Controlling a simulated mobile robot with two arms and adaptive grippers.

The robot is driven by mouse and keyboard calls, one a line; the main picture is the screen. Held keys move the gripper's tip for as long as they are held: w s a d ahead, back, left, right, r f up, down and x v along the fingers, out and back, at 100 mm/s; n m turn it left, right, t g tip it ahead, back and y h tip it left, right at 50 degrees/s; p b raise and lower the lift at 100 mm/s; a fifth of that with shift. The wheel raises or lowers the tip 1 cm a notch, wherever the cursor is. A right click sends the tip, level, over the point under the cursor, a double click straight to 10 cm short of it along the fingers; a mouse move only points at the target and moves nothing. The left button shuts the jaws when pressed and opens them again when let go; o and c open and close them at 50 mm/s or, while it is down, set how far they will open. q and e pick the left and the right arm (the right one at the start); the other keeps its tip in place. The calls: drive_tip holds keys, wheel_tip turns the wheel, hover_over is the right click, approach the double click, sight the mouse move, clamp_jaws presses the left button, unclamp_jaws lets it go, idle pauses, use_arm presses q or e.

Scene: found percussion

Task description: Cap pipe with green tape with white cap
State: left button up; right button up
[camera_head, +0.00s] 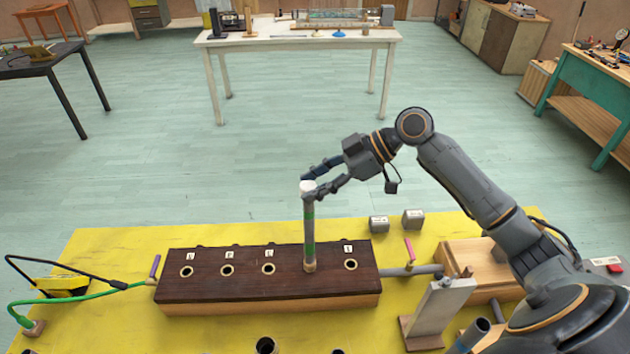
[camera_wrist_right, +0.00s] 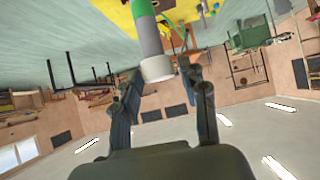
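The pipe with green tape (camera_head: 309,230) stands upright in a hole of the dark wooden block. The white cap (camera_head: 308,187) sits at its top end. In the wrist view the cap (camera_wrist_right: 157,69) is on the end of the grey pipe (camera_wrist_right: 148,38), with green tape (camera_wrist_right: 142,8) beyond it. My right gripper (camera_head: 313,184) is at the height of the cap, its fingers on either side of it. In the wrist view the right gripper's fingers (camera_wrist_right: 160,78) are apart, with small gaps beside the cap. My left gripper is not in view.
The dark wooden block (camera_head: 210,259) has several labelled empty holes and lies on the yellow table (camera_head: 100,250). A grey stand (camera_head: 437,310) and a wooden box (camera_head: 470,258) are at the right. A green cable (camera_head: 80,296) lies left.

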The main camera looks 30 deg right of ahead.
drive_tip(key=shift+o, duration=0.4)
drive_tip(key=v, duration=1.2)
drive_tip(key=shift+f, duration=0.1)
